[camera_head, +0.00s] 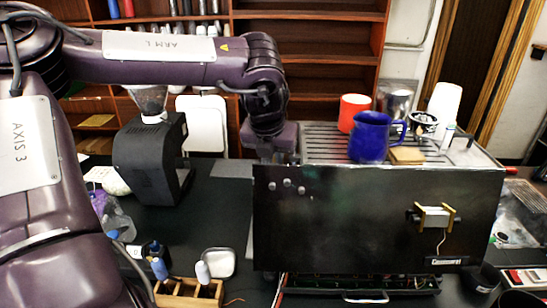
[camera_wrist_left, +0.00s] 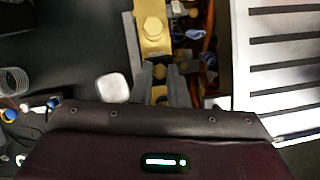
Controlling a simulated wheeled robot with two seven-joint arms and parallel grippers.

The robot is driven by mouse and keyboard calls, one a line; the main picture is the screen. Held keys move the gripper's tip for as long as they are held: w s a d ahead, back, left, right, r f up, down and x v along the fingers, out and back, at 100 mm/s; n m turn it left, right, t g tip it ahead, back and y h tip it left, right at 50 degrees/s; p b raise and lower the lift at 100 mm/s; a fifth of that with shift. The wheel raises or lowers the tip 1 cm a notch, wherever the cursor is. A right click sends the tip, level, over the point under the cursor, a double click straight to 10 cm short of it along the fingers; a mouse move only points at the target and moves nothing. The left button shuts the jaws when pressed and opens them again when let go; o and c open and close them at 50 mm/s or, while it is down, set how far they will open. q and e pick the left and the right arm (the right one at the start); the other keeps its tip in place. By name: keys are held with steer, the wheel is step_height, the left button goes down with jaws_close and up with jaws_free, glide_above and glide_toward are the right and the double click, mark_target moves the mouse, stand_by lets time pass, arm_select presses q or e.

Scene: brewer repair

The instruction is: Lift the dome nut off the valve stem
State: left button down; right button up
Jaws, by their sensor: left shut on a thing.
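My left gripper (camera_wrist_left: 164,84) reaches down into the open side of the brewer in the left wrist view. Its grey fingers are shut on a small brass piece, the dome nut (camera_wrist_left: 160,72), which is small and partly hidden between them. A larger brass hex fitting (camera_wrist_left: 153,27) sits just beyond the fingers. I cannot tell whether the dome nut is still on the valve stem, which I cannot make out. In the head view the left arm comes down behind the brewer's dark panel (camera_head: 350,225), so its fingers are hidden. My right gripper is not in view.
A blue mug (camera_head: 369,137), a red cup (camera_head: 353,112) and other cups stand on the brewer's slatted top. A black grinder (camera_head: 150,158) stands left. A wooden rack (camera_head: 188,293) and a white dish (camera_head: 219,262) lie in front on the dark table.

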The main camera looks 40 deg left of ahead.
arm_select(q)
steer(key=shift+r, duration=0.15)
steer(key=shift+r+p, duration=1)
steer(key=shift+r, duration=0.2)
steer(key=shift+r+p, duration=0.95)
steer(key=shift+r, duration=0.35)
steer(key=shift+r+p, duration=0.4)
steer(key=shift+r, duration=0.1)
step_height(320, 180, up, 4)
steer(key=p, duration=0.3)
